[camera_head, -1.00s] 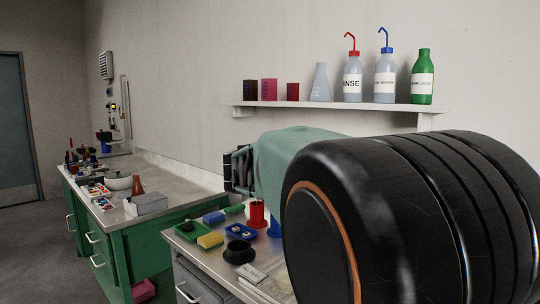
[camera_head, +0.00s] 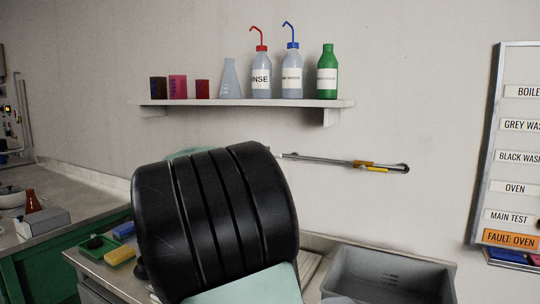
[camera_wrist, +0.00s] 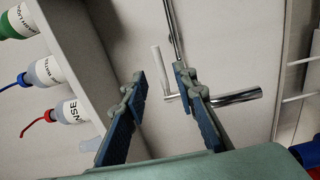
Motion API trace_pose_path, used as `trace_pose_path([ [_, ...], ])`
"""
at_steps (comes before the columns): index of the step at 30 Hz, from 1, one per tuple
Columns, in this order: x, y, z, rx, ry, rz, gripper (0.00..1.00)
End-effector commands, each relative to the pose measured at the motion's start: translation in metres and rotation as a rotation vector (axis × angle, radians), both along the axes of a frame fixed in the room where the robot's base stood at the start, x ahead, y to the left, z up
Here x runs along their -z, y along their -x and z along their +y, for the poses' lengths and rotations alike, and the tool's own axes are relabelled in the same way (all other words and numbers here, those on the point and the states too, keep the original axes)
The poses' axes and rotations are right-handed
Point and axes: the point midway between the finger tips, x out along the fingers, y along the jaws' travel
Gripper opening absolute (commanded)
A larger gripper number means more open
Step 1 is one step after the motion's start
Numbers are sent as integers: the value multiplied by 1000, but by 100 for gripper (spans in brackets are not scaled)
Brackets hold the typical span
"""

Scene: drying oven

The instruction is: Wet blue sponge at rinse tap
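My gripper (camera_wrist: 160,73) shows in the wrist view, open, with nothing held between its blue-padded fingers. In the head view it is hidden behind my black arm link. A blue block that looks like the sponge (camera_head: 124,230) lies on the bench at the lower left of the head view, behind a yellow block. In the wrist view, chrome piping with a horizontal tube (camera_wrist: 238,98) and a pale upright stub (camera_wrist: 160,70) shows beyond the fingertips. It may be the tap; I cannot tell whether the fingers touch it.
A grey basin (camera_head: 388,277) stands at the lower right. A thin rod (camera_head: 340,161) runs along the wall above it. A wall shelf (camera_head: 245,103) holds bottles, a flask and small boxes. A labelled board (camera_head: 516,150) hangs at the right. The yellow block (camera_head: 119,255) sits on a green tray.

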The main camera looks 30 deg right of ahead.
Motion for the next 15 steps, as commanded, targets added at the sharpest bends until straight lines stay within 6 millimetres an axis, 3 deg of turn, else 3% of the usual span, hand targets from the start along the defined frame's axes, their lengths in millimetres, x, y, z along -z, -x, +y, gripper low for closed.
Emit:
trace_pose_path([
  [7, 0, -22, -39, 3, 1, 1, 26],
  [15, 0, -31, -54, 0, 0, 0, 26],
])
